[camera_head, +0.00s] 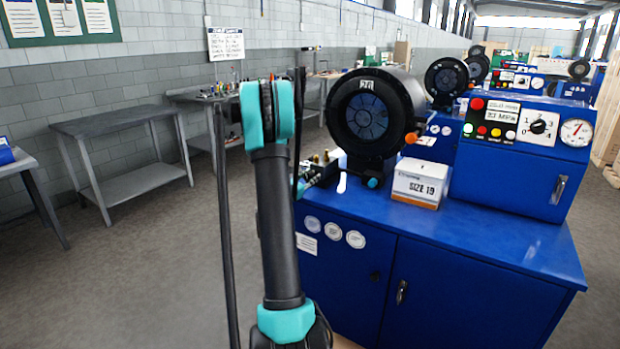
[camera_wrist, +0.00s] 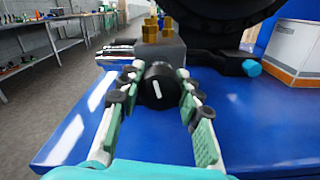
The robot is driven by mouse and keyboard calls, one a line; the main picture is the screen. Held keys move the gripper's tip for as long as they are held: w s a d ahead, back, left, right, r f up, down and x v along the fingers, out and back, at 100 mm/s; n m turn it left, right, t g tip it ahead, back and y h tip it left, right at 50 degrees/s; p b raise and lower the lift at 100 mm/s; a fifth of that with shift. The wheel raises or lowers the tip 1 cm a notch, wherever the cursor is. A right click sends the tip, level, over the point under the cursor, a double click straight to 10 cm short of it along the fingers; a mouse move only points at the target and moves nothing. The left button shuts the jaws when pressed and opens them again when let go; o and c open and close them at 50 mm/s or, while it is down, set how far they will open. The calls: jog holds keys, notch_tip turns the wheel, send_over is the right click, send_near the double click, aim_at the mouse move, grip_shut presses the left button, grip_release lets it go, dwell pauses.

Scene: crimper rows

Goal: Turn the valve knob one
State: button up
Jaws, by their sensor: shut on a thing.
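The valve knob (camera_wrist: 160,90) is round and black with a white pointer line. It shows in the middle of the wrist view, on the front of a grey valve block (camera_wrist: 158,50) with brass fittings on top. The pointer line is nearly upright, tilted slightly. My gripper (camera_wrist: 160,73) is shut on the knob, with one finger on each side. In the head view, the brass fittings (camera_head: 320,158) show just left of the crimper, while my arm hides most of the gripper and the knob.
The block sits on a blue cabinet top (camera_head: 480,236). A black crimper head (camera_head: 370,113) stands beside it, then a box marked SIZE 19 (camera_head: 419,184) and a control box (camera_head: 524,150) with a gauge. Grey benches (camera_head: 115,125) stand left; the floor between is clear.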

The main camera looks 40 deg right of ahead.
jog(key=shift+m, duration=1.4)
jog(key=o, duration=1.2)
jog(key=shift+c, duration=0.2)
jog(key=shift+a, duration=0.15)
jog(key=v, duration=1.1)
jog(key=shift+s+a, duration=0.2)
jog(key=shift+a, duration=0.15)
